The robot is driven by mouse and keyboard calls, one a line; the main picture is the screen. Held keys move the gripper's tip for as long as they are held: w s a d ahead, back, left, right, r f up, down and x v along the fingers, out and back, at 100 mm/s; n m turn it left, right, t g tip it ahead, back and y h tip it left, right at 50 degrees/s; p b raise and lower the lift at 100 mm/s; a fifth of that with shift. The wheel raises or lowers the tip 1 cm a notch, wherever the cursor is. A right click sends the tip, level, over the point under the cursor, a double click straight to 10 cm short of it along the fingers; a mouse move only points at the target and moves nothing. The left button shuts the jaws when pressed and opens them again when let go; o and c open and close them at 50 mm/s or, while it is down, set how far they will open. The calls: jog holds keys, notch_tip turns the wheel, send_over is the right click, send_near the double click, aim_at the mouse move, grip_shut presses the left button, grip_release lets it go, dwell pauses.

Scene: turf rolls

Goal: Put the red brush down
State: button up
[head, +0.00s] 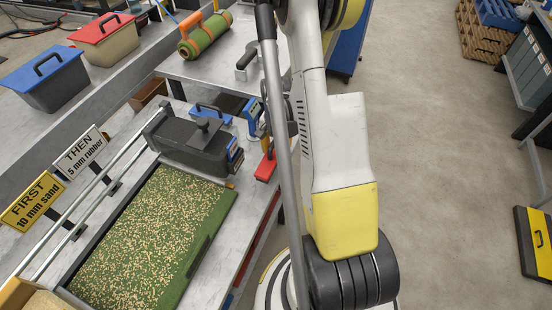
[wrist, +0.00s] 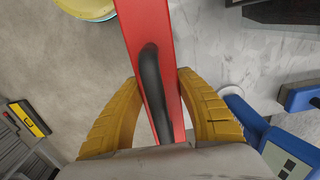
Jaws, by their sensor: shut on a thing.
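The red brush (wrist: 147,45) runs up through the middle of the wrist view, its black handle (wrist: 152,90) along it. My gripper (wrist: 157,78) has its two yellow fingers closed in on both sides of the brush. In the head view the red brush (head: 265,168) shows as a small red block by the right edge of the grey worktable (head: 215,258). My arm hides most of the gripper there. I cannot tell whether the brush touches the tabletop.
A green turf tray with crumbs (head: 150,235) fills the worktable's front. A dark hopper box (head: 195,143) stands behind it, with blue-handled items (head: 252,118) close to the brush. Bare floor lies right of the table, with a yellow-and-black case (head: 537,240).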

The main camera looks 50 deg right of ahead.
aim_at(276, 157)
jog(key=shift+f+b, duration=0.6)
jog(key=shift+f, duration=1.15)
jog(key=shift+f, duration=0.2)
jog(key=o, duration=1.3)
jog(key=shift+r, duration=0.1)
